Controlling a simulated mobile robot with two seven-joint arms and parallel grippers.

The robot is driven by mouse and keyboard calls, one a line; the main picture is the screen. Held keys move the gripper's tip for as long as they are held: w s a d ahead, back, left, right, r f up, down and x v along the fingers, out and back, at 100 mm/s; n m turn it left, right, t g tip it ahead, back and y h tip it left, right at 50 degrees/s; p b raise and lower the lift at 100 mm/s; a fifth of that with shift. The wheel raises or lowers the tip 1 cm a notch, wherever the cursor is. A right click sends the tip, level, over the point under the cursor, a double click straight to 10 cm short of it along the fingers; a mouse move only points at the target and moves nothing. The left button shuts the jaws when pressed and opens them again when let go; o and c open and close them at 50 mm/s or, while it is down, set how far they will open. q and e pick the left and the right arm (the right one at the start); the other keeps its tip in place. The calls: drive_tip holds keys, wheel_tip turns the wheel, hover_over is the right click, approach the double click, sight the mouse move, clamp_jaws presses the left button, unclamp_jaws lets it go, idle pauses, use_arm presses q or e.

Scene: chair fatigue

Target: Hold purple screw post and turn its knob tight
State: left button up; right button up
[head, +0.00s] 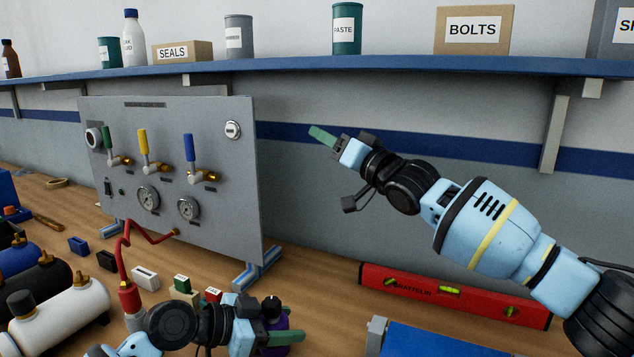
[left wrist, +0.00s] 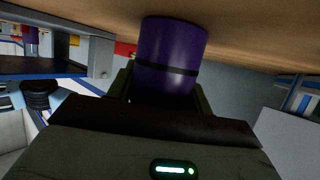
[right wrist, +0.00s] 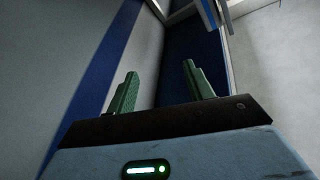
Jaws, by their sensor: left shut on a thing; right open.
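The purple screw post (head: 278,322) is at the bottom of the head view, with a black knob (head: 271,305) on its top. My left gripper (head: 284,337) is shut on the post. The left wrist view shows the purple post (left wrist: 172,50) between the fingers; I cannot tell if its base touches the bench. The gripper hides part of the post in the head view. My right gripper (head: 325,135) is up in front of the wall, well away from the post. The right wrist view shows its green fingers (right wrist: 157,88) apart and empty.
A grey panel (head: 230,210) with valves and gauges stands at the left on the wooden bench. A red level (head: 450,291) lies along the wall. A blue object (head: 430,341) is at the bottom right. Several cylinders and small blocks crowd the left. A blue shelf (head: 330,64) runs above.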

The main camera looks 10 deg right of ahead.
drive_tip(key=shift+w, duration=0.1)
drive_tip(key=n+g+h, duration=0.7)
drive_tip(key=n+g, duration=1.1)
approach(272, 301)
drive_tip(key=shift+h, duration=0.3)
drive_tip(key=x, duration=0.9)
drive_tip(key=shift+a+r, duration=0.15)
drive_tip(key=shift+a, duration=0.1)
drive_tip(key=shift+c, duration=0.4)
